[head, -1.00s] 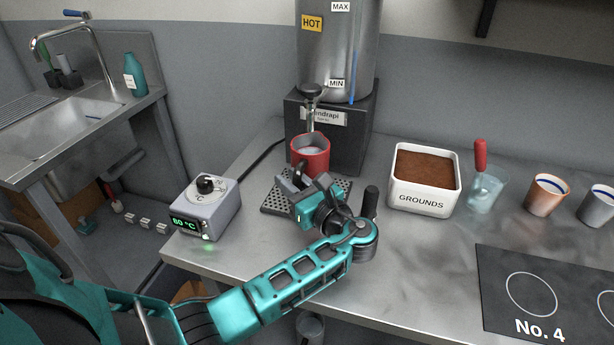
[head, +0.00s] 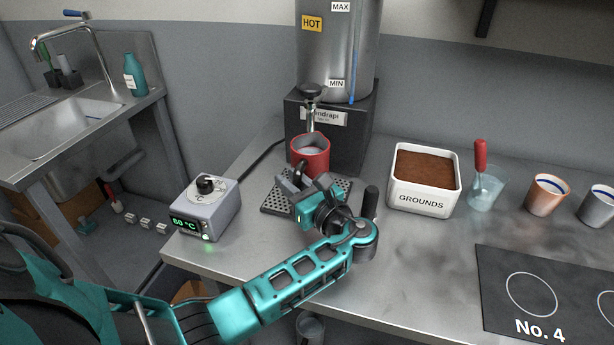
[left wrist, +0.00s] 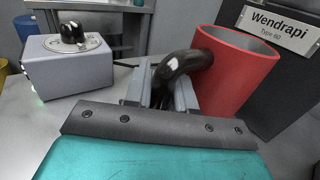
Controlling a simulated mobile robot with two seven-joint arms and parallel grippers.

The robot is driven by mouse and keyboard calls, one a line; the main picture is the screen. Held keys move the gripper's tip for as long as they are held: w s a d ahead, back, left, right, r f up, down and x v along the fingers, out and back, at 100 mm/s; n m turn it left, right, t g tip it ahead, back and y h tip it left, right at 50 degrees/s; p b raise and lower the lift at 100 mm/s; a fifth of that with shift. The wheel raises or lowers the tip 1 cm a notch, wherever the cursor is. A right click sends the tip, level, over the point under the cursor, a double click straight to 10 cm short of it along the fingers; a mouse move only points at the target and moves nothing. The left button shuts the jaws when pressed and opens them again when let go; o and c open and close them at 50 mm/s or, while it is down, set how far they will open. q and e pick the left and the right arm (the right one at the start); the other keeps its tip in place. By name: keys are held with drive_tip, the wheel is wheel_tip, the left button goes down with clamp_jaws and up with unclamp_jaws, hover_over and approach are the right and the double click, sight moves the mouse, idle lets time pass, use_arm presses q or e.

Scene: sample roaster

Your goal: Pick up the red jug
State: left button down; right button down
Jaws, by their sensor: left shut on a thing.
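The red jug (head: 312,158) is upright under the tap of the steel urn, above or on the perforated drip tray (head: 276,203). Liquid shows inside it in the head view. Its dark handle points toward my left gripper (head: 297,183). In the left wrist view, the red jug (left wrist: 232,75) stands at the right and its black handle (left wrist: 180,66) runs between the fingers of my left gripper (left wrist: 162,92), which is shut on it. I cannot tell whether the jug's bottom touches the tray. My right gripper is not in view.
The urn (head: 338,45) with its black base stands right behind the jug. A grounds box (head: 422,199), a glass with a red-handled tool (head: 484,190) and two cups stand to the right.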

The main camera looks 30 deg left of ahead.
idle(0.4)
use_arm(q)
drive_tip(key=shift+r, duration=0.1)
drive_tip(key=shift+r, duration=0.15)
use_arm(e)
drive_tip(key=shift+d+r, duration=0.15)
